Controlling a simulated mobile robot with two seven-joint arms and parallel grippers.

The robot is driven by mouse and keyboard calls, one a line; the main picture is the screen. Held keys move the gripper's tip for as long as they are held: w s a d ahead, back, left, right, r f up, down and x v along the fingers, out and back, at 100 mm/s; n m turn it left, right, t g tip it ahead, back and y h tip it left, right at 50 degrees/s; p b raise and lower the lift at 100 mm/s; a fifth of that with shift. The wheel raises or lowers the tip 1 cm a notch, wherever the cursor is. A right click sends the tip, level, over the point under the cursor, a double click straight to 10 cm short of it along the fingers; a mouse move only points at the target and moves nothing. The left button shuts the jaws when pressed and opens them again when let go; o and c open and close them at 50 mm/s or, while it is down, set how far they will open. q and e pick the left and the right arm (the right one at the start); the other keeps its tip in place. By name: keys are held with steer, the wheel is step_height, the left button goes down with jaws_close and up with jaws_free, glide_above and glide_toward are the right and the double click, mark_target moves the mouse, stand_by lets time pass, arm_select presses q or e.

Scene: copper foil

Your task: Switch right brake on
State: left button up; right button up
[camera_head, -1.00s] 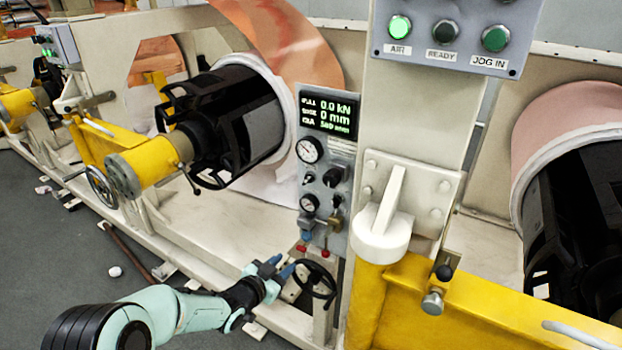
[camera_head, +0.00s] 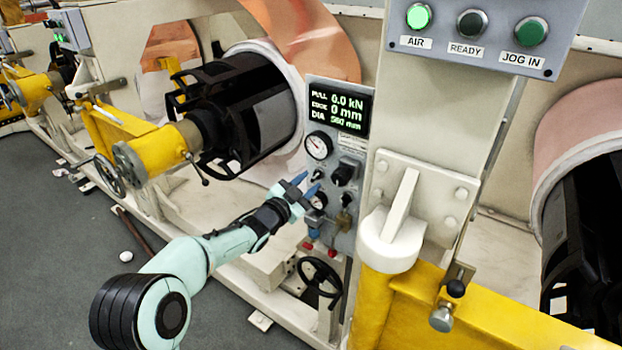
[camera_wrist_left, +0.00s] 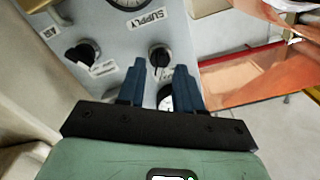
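A grey control panel (camera_head: 334,225) stands left of a cream post, with two gauges, small switches and a larger black knob (camera_head: 345,173). A small black toggle (camera_head: 317,175) sits left of that knob. I cannot read which control is the right brake. My left gripper (camera_head: 303,187) is open and empty, its blue fingers at the panel's left edge near the lower gauge. In the left wrist view the open fingers (camera_wrist_left: 160,72) point at a small black knob (camera_wrist_left: 160,55); a gauge shows partly between them. Contact is not visible. My right gripper is out of view.
A black handwheel (camera_head: 319,279) sits below the panel. A display (camera_head: 337,108) is at its top. The cream post (camera_head: 425,125) and yellow beam (camera_head: 470,315) stand to the right. A copper roll on a black core (camera_head: 240,110) is behind at left. Open floor lies at lower left.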

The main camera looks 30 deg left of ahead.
arm_select(q)
steer(key=shift+w+d, duration=0.1)
steer(key=shift+w, duration=1)
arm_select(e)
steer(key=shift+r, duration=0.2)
arm_select(q)
jaws_close()
steer(key=shift+n, duration=0.3)
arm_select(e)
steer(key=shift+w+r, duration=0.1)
arm_select(q)
steer(key=n+p, duration=0.2)
steer(key=n, duration=0.3)
steer(key=n+p, duration=0.1)
steer(key=n, duration=0.5)
steer(key=shift+p, duration=0.4)
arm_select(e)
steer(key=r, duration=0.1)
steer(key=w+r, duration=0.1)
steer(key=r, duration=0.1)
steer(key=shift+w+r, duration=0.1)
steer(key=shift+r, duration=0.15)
arm_select(q)
steer(key=shift+n, duration=0.4)
